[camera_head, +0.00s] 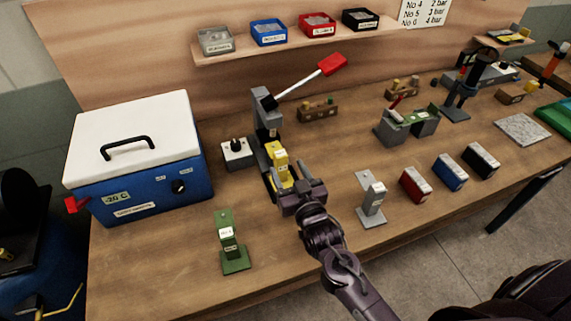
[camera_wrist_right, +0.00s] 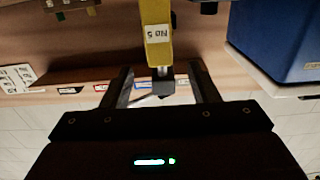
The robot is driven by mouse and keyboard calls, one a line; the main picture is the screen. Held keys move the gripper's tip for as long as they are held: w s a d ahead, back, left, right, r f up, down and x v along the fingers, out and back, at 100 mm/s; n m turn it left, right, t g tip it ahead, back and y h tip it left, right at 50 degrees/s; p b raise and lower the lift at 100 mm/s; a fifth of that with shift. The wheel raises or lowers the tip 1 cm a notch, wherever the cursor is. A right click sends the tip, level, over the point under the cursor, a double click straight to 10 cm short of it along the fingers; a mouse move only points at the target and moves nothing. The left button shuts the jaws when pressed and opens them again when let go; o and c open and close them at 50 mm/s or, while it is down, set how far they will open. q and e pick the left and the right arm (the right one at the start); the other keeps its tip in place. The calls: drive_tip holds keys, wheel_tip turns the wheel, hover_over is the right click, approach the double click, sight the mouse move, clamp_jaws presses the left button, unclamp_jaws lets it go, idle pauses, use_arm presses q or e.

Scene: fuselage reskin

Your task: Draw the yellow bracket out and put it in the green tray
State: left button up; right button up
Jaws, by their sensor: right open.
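The yellow bracket (camera_head: 279,158) stands in the grey press (camera_head: 265,118) with the raised red-handled lever, left of the middle of the bench. My right gripper (camera_head: 290,184) is close in front of it and hides its lower part. In the right wrist view the yellow bracket (camera_wrist_right: 157,45) carries a label and lies beyond the fingertips, with a metal pin below it. The right gripper (camera_wrist_right: 162,80) is open, with its fingers to either side of the pin's line and apart from the bracket. The green tray (camera_head: 556,116) is at the far right edge. My left gripper is not in view.
A blue cooler box (camera_head: 150,195) stands left of the press. A green stand (camera_head: 232,245) and a grey stand (camera_head: 371,200) are near the front edge. Red, blue and black blocks (camera_head: 449,172) stand right of them. A shelf of small bins (camera_head: 268,32) is behind.

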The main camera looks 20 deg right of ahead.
sight(283, 159)
drive_tip(key=shift+s+r, duration=0.1)
drive_tip(key=w+p, duration=0.1)
drive_tip(key=w, duration=0.5)
drive_tip(key=shift+w+a+p, duration=0.1)
drive_tip(key=shift+w+p, duration=0.3)
drive_tip(key=shift+w, duration=0.55)
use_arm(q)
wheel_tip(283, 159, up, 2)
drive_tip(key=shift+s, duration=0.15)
use_arm(e)
clamp_jaws()
